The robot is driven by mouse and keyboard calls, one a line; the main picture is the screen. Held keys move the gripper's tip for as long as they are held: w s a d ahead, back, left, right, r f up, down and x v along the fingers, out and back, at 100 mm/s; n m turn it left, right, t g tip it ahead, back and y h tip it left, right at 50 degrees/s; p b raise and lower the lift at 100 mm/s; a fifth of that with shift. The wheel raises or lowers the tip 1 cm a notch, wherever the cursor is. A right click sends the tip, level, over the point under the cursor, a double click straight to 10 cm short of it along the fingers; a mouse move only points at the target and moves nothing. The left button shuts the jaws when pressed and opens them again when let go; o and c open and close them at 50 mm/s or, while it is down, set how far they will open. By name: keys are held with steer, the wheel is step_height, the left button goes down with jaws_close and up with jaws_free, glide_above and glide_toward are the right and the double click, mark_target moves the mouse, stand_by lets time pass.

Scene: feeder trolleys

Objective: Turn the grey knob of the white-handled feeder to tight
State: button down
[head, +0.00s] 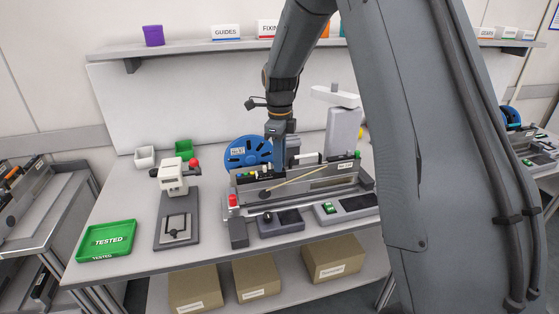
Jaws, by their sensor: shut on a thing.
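The feeder (322,184) is a long dark-grey unit lying along the bench, with a blue reel (242,153) behind its left end. A white handle piece (307,158) shows on its top, just right of my gripper (279,163). My gripper points down at the left-middle of the feeder and is shut on the grey knob there. The jaws and their small size in view hide the knob, so its turn angle cannot be read. A thin tan rod (300,180) slants across the feeder's front.
A tall grey post (343,130) rises behind the feeder. Small control boxes (282,222) sit in front. My arm covers the right side.

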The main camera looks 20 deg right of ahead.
steer(key=c, duration=1.7)
jaws_free()
steer(key=shift+o, duration=0.2)
steer(key=shift+r, duration=0.1)
steer(key=shift+r+b, duration=1.25)
steer(key=shift+r, duration=2.6)
steer(key=s+f+n, duration=0.4)
steer(key=s+n, duration=0.4)
steer(key=s+f+n+t+b, duration=0.1)
steer(key=s+f+n, duration=0.2)
steer(key=s+n, duration=0.5)
steer(key=s+f+n, duration=0.4)
steer(key=s+n, duration=0.4)
steer(key=s, duration=0.2)
steer(key=shift+a+f+b, duration=0.2)
steer(key=shift+f+b, duration=0.1)
steer(key=shift+f, duration=0.05)
